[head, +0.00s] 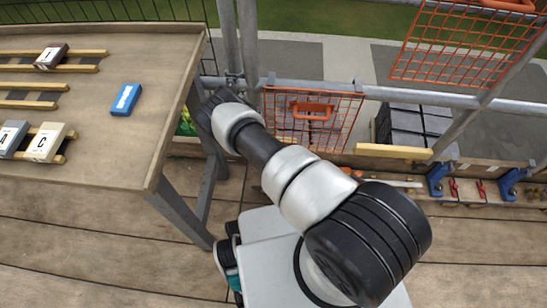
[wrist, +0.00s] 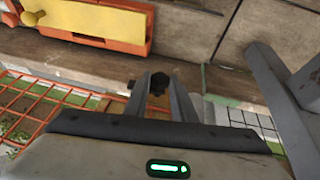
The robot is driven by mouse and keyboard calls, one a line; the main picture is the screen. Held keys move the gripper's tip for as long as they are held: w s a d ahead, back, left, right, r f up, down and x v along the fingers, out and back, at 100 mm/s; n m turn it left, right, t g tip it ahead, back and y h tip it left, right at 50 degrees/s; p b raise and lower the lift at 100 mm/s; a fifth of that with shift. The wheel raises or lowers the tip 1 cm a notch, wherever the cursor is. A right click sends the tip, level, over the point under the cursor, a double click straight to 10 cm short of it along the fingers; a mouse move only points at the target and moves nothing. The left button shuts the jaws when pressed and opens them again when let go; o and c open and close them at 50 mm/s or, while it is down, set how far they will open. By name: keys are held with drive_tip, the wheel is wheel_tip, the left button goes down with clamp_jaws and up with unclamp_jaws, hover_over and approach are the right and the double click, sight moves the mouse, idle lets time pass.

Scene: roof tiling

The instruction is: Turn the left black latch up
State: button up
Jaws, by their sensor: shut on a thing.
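My gripper (wrist: 157,88) shows in the wrist view with its two grey fingers close together. A small black piece (wrist: 158,82) sits between the fingertips, and the fingers are shut on it; it appears to be the left black latch. Its full shape and how far it is turned are hidden by the fingers. In the head view my arm reaches up and left to the grey posts between the table and the orange mesh gate (head: 335,123). There the fingertips and the latch cannot be made out.
A wooden table (head: 135,150) on the left carries a blue tile (head: 126,99) and several lettered blocks on slats. Another orange mesh panel (head: 470,45) stands at upper right. Blue clamps (head: 437,181) and a yellow beam (head: 393,151) lie on the right. Grey rails run close to my gripper.

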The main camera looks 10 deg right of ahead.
drive_tip(key=h, duration=0.3)
drive_tip(key=a+n+g+h, duration=0.1)
drive_tip(key=h, duration=0.1)
drive_tip(key=shift+w+f, duration=0.2)
drive_tip(key=shift+f, duration=0.05)
idle(0.4)
drive_tip(key=o, duration=1)
drive_tip(key=p+v, duration=0.2)
drive_tip(key=v, duration=0.5)
drive_tip(key=shift+a, duration=0.3)
drive_tip(key=shift+w+r, duration=0.1)
drive_tip(key=shift+r, duration=0.05)
